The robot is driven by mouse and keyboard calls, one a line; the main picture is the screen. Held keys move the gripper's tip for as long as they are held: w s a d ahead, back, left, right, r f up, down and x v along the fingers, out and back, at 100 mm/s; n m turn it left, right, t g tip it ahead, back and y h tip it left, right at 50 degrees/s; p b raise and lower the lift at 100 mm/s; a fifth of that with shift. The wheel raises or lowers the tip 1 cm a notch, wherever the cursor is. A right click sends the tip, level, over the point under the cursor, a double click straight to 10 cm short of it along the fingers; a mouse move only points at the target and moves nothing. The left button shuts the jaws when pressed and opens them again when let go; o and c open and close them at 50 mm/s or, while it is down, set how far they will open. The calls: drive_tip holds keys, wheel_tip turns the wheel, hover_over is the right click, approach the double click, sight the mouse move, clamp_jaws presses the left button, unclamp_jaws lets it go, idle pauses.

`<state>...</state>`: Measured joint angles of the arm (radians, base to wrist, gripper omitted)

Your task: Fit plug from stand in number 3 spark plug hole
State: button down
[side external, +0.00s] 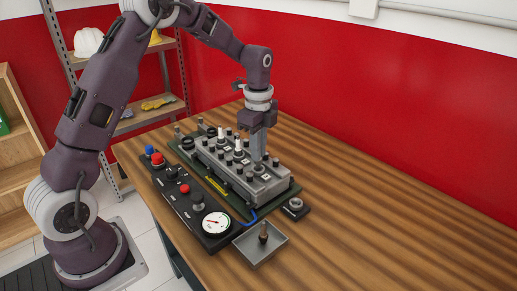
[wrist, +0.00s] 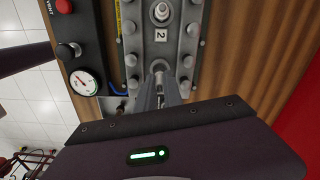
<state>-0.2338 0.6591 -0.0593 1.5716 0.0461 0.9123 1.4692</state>
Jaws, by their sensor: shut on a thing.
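The engine trainer's grey head (side external: 265,183) sits on the table with a row of plug holes along its middle. White-topped spark plugs (side external: 221,131) stand in holes farther along it. In the wrist view a plug (wrist: 162,12) stands in a hole beside the number 2 label (wrist: 161,35). My gripper (side external: 258,155) points straight down over the head, one hole nearer the camera side. It is shut on a plug, mostly hidden between the fingers (wrist: 160,92). A round hole rim (wrist: 158,66) shows at the fingertips. Seating depth and the number 3 label cannot be seen.
A small black block with a ring (side external: 295,205) stands at the head's near right end. A black control panel with a gauge (side external: 215,223) lies along the left. The table's right side is clear.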

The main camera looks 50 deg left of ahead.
drive_tip(key=shift+f, duration=0.2)
idle(0.5)
drive_tip(key=shift+f, duration=0.4)
drive_tip(key=shift+f, duration=0.3)
idle(0.8)
drive_tip(key=c, duration=1.4)
unclamp_jaws()
drive_tip(key=shift+o, duration=0.3)
drive_tip(key=o, duration=0.3)
drive_tip(key=shift+o, duration=0.2)
drive_tip(key=shift+r, duration=0.1)
drive_tip(key=shift+r, duration=3.4)
